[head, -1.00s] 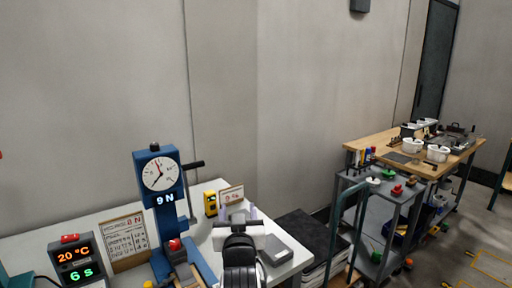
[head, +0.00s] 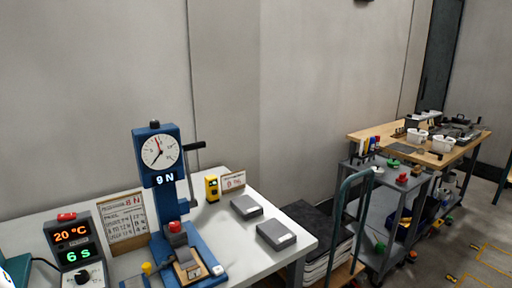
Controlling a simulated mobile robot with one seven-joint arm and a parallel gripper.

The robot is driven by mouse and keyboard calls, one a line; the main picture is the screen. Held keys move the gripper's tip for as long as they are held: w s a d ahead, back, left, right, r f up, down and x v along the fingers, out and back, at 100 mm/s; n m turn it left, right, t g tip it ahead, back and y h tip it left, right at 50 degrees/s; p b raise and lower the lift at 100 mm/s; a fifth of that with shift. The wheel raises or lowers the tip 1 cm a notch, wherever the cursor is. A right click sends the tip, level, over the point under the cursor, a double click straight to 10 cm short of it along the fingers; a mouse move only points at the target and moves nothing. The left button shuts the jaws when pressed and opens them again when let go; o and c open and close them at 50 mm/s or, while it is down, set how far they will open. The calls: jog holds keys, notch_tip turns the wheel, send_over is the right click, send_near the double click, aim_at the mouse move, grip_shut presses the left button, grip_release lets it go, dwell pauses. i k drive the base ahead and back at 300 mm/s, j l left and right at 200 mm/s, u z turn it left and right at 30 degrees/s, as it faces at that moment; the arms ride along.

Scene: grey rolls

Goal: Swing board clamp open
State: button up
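I cannot surely pick out the board clamp in the head view. A blue test stand (head: 168,215) with a round dial (head: 159,151), a "9 N" display and a black side lever (head: 194,146) stands on the white table. At its foot are a red knob (head: 175,227) and a small tan and grey fixture (head: 187,268), too small to read whether any clamp there is open or shut. A wooden bench (head: 376,140) at the far right carries white cups and dark equipment (head: 456,131), also too small to make out. My gripper is not in view.
Two grey boxes (head: 276,235) lie on the white table's right part. A display box (head: 73,243) reading 20 °C and 6 s stands at left. A grey cart (head: 383,209) with a green handle stands before the wooden bench. Floor at far right is open.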

aim_at(146, 267)
jog(key=i+l+u, duration=0.15)
jog(key=i+u, duration=0.15)
jog(key=i, duration=0.15)
jog(key=i+l+u, duration=0.3)
jog(key=i+j, duration=0.1)
